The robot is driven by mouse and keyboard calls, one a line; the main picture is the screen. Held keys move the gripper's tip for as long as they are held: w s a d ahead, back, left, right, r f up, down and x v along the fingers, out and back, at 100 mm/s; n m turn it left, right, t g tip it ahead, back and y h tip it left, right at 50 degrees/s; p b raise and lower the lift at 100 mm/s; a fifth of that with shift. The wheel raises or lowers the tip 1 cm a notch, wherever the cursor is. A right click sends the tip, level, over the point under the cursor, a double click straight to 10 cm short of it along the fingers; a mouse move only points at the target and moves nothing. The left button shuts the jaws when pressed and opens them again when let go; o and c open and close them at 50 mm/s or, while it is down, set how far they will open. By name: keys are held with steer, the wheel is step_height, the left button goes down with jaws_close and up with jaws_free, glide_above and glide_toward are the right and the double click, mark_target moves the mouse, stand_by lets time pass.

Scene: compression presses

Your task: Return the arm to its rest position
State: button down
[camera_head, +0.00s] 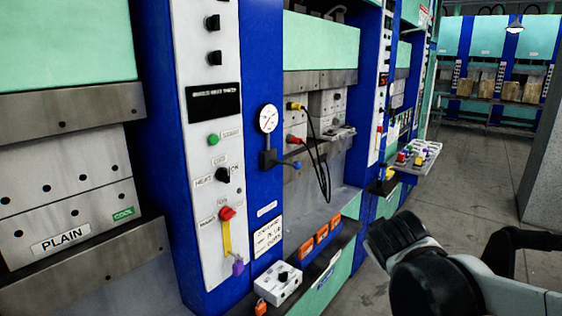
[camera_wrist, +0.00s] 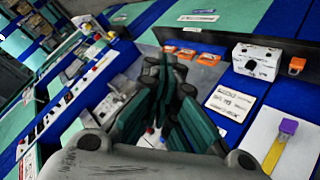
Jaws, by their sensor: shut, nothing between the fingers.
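My arm (camera_head: 440,275), with black joints and white links, is bent at the lower right of the head view, in front of the presses. My gripper's fingers do not show clearly there. In the wrist view my gripper (camera_wrist: 167,75) has dark teal-lined fingers brought together, with nothing between them. Behind the fingers is the press front, apart from them as far as I can tell. The white control box (camera_wrist: 257,57) with a black knob is to their right.
A row of blue and teal presses runs along the left. The nearest control panel (camera_head: 212,150) has knobs and a purple tag (camera_head: 238,266). Orange tags (camera_head: 307,244) lie on the ledge beyond the control box. A button panel (camera_head: 415,155) juts out farther along. The grey floor (camera_head: 480,160) is open at right.

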steer(key=s+a+f+m+g+y, duration=0.1)
steer(key=s+f+m, duration=0.1)
steer(key=s, duration=0.7)
steer(key=s+a+f+m+g+y, duration=0.1)
steer(key=s+a+f+g+y, duration=0.1)
steer(key=s, duration=0.7)
steer(key=shift+s+f+m+y, duration=0.3)
steer(key=shift+f+m, duration=0.1)
steer(key=shift+f, duration=0.35)
stand_by(0.4)
